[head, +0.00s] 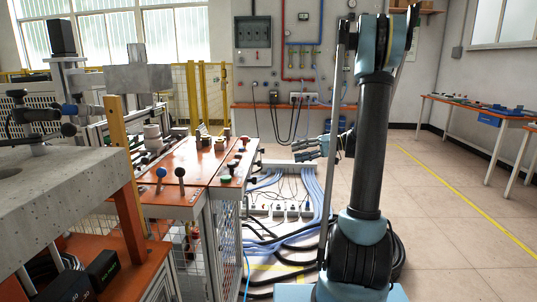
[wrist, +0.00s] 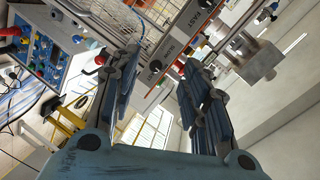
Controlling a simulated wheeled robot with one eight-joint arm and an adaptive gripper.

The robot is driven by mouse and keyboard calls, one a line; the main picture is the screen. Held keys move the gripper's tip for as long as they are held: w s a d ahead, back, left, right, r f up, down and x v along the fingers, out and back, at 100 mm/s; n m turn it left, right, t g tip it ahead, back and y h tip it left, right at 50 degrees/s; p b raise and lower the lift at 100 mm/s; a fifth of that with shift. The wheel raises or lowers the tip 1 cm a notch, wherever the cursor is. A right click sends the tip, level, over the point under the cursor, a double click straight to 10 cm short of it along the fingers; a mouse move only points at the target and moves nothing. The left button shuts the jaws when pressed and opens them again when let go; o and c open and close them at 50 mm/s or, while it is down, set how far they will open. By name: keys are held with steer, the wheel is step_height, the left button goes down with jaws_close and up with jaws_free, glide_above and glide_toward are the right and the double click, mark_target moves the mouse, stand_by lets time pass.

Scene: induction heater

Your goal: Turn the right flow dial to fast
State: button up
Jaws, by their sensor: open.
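The wrist view, turned on its side, shows a grey panel strip with lettering, of which FAST (wrist: 208,12) is readable at the top. A dark round dial (wrist: 156,65) sits on this strip, just beyond the gap between my fingers. I cannot tell from these frames whether it is the right flow dial, or its exact setting. My gripper (wrist: 152,72) is open and empty, its two fingers spread on either side and apart from the dial. In the head view my gripper (head: 328,148) hangs left of my arm, right of the orange-topped bench (head: 185,165).
Knobs and a green button (head: 226,179) sit on the bench top. Cables and power strips (head: 285,210) lie on the floor between bench and arm. A blue control box (wrist: 45,50) shows at left in the wrist view. The floor (head: 440,195) at right is clear.

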mark_target(261, 151)
steer(key=w+d+f+n+y, duration=0.2)
steer(key=w+d+y, duration=0.1)
steer(key=w+d, duration=0.15)
steer(key=w+a, duration=0.1)
steer(key=a, duration=1.7)
steer(key=shift+w, duration=0.15)
jaws_close()
